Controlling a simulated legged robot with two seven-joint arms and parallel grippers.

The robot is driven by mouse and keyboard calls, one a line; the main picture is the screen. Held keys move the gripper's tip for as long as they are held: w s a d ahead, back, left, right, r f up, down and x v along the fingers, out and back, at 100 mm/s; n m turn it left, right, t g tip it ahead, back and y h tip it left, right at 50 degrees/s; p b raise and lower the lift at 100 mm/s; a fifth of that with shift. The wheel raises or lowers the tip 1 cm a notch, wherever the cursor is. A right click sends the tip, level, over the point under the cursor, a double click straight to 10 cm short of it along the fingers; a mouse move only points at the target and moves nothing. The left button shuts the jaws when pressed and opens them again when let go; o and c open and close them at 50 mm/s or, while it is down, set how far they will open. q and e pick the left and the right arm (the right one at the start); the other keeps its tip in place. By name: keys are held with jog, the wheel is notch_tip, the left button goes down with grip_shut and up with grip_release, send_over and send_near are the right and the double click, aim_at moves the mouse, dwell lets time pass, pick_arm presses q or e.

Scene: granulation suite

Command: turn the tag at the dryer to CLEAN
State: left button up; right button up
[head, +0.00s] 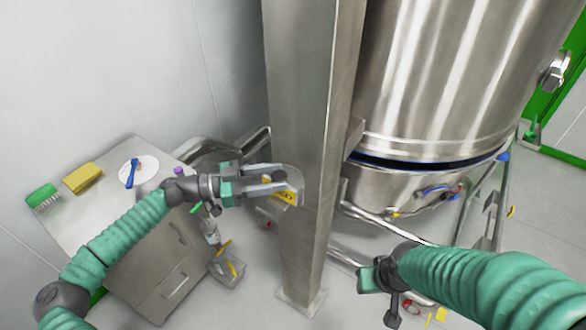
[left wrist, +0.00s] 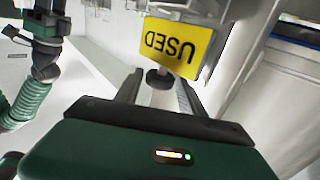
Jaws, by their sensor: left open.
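The tag (head: 284,194) is a yellow plate in a clear holder on the steel column (head: 305,120) by the dryer (head: 430,90). In the left wrist view the yellow tag (left wrist: 172,45) reads USED, upside down in the picture. My left gripper (head: 284,181) is open at the tag; in the left wrist view its fingers (left wrist: 160,88) lie either side of a dark round knob (left wrist: 158,78) below the tag. I cannot tell whether they touch it. My right gripper (head: 366,278) is low in front of the dryer, away from the tag; its jaws are unclear.
A steel cabinet (head: 115,225) at the left carries a green brush (head: 42,195), a yellow sponge (head: 82,177) and a white plate (head: 138,170) with a blue tool. Steel frame tubes run under the dryer. Grey floor shows between column and cabinet.

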pick_arm(q)
jog(key=d, duration=0.1)
jog(key=d+p, duration=0.1)
jog(key=d, duration=0.1)
jog(key=shift+w+d, duration=0.3)
jog(key=shift+w, duration=0.1)
jog(key=shift+d, duration=0.6)
jog(key=shift+c, duration=1.4)
grip_shut()
pick_arm(e)
jog(key=shift+a+r, duration=0.15)
jog(key=shift+r, duration=0.55)
jog(key=shift+f, duration=0.1)
